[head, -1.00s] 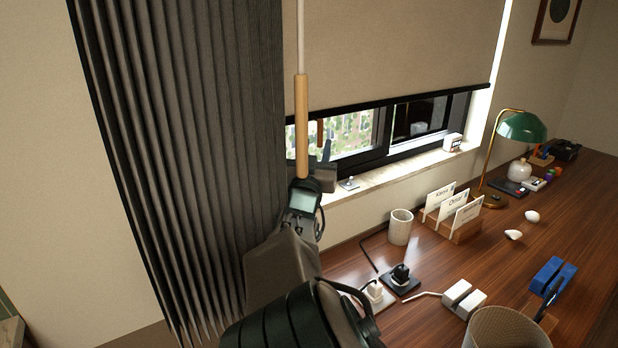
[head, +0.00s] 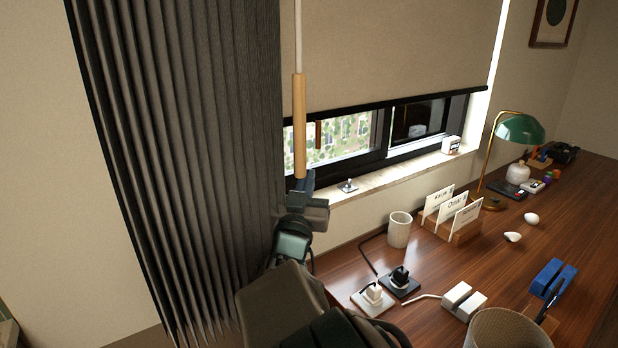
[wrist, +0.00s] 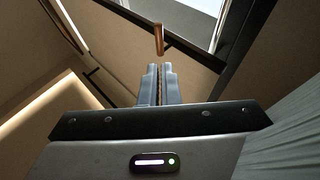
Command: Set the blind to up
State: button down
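The beige roller blind (head: 390,50) is partly lowered. Its black bottom bar hangs across the window, leaving the lower glass uncovered. A pale cord ends in a long wooden pull (head: 299,125) hanging at the blind's left side. My gripper (head: 307,182) is just below the pull's lower end in the head view. In the wrist view a wooden piece (wrist: 158,40) shows beyond my fingertips (wrist: 160,72), apart from them in the picture. The two fingers are side by side with only a narrow dark gap, and nothing shows between them.
A dark pleated curtain (head: 190,150) hangs close on the left. The windowsill (head: 400,168) holds small items. The wooden desk (head: 450,270) at the right carries a white cup (head: 399,230), a card holder (head: 465,232), plugs and a green lamp (head: 520,130).

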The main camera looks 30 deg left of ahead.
jog(key=w+d+f+m+g+y+p, duration=0.2)
jog(key=w+f+m+g+y+p, duration=0.25)
jog(key=m+y, duration=0.7)
jog(key=w+d+f+m+g+y+p, duration=0.1)
jog(key=w+f+m+g+y+p, duration=0.35)
jog(key=m, duration=1.15)
jog(key=w+a+r+y+p, duration=0.1)
jog(key=a+r+p, duration=0.3)
jog(key=r, duration=0.4)
jog(key=shift+w+a+r, duration=0.15)
jog(key=shift+w+a, duration=0.6)
jog(key=shift+a, duration=0.1)
